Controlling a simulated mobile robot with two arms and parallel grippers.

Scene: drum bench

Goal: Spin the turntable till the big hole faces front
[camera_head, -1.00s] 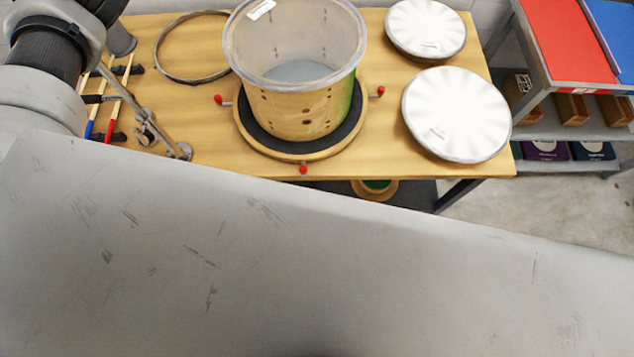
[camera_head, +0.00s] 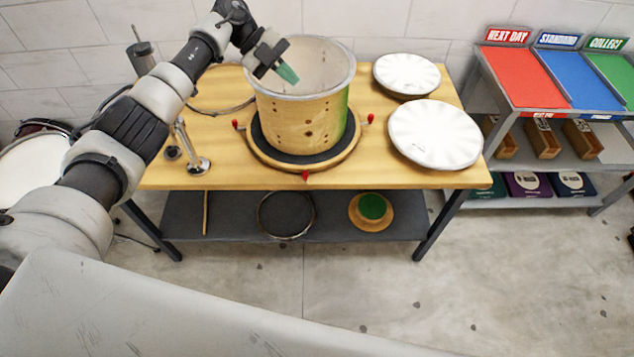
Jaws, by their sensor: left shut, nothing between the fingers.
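A wooden drum shell (camera_head: 290,119), open at the top with a pale rim, stands upright on the round turntable (camera_head: 262,157). The turntable has a dark top, a wooden edge and red knobs at its left (camera_head: 236,124), right (camera_head: 370,118) and front (camera_head: 305,176). Several small dark holes show on the shell's front, and a green patch is on its right side. I cannot tell a big hole from the others. My left gripper (camera_head: 288,75) is shut and empty, its green fingertips over the shell's open top. My right gripper is not in view.
Two white drumheads (camera_head: 435,134) (camera_head: 406,74) lie on the right of the wooden bench (camera_head: 400,175). A metal stand (camera_head: 195,165) is at its left. A hoop and a green-topped round piece (camera_head: 373,207) lie on the lower shelf. A rack with coloured tops (camera_head: 525,78) stands right.

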